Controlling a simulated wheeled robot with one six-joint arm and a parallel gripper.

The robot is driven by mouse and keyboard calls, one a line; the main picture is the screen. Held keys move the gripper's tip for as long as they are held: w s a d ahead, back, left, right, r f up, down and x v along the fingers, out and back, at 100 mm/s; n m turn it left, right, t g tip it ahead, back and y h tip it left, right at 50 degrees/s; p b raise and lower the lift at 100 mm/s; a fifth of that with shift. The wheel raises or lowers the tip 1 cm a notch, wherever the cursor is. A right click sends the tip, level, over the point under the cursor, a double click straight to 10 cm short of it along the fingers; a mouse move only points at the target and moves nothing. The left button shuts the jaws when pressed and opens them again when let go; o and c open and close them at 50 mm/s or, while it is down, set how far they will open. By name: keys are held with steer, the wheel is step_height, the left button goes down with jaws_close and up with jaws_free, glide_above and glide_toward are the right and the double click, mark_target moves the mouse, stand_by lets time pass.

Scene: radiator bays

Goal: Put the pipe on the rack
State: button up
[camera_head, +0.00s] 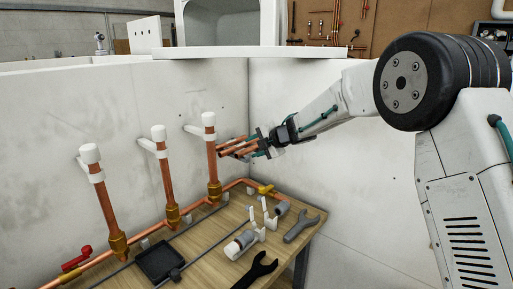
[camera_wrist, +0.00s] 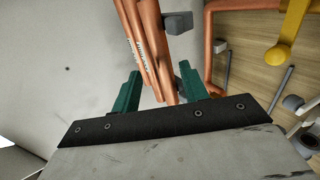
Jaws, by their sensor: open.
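My gripper (camera_head: 262,146) has green fingers and reaches in from the right, above the bench near the wall corner. Several short copper pipes (camera_head: 232,146) show at its fingers, pointing left towards the rightmost upright pipe. In the wrist view the copper pipes (camera_wrist: 146,40), one with small print, run between the two open green fingers (camera_wrist: 160,72). I cannot tell whether the fingers touch them or what bears the pipes. A small white stand with upright prongs (camera_head: 265,216) is on the bench below; I cannot tell whether it is the rack.
Three white-capped upright copper pipes (camera_head: 163,178) stand along the wall in white brackets. A black tray (camera_head: 160,262), spanners (camera_head: 300,226) and grey cylinders lie on the bench.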

steer(key=v, duration=0.7)
steer(key=shift+s+d, duration=0.2)
steer(key=shift+d, duration=0.1)
steer(key=shift+r, duration=0.15)
steer(key=s+d+m+t+h, duration=0.35)
steer(key=d+m+h, duration=0.65)
steer(key=d+m, duration=0.6)
steer(key=s+d+m+g+h, duration=0.3)
steer(key=s+d+g, duration=0.1)
steer(key=s+d, duration=0.6)
steer(key=s+m+g+y, duration=0.3)
steer(key=s+m, duration=0.6)
steer(key=s, duration=2.9)
steer(key=g, duration=0.2)
steer(key=shift+s+a+f+g+y, duration=0.2)
steer(key=shift+s+a+g+y, duration=0.1)
steer(key=shift+s+a+g, duration=0.05)
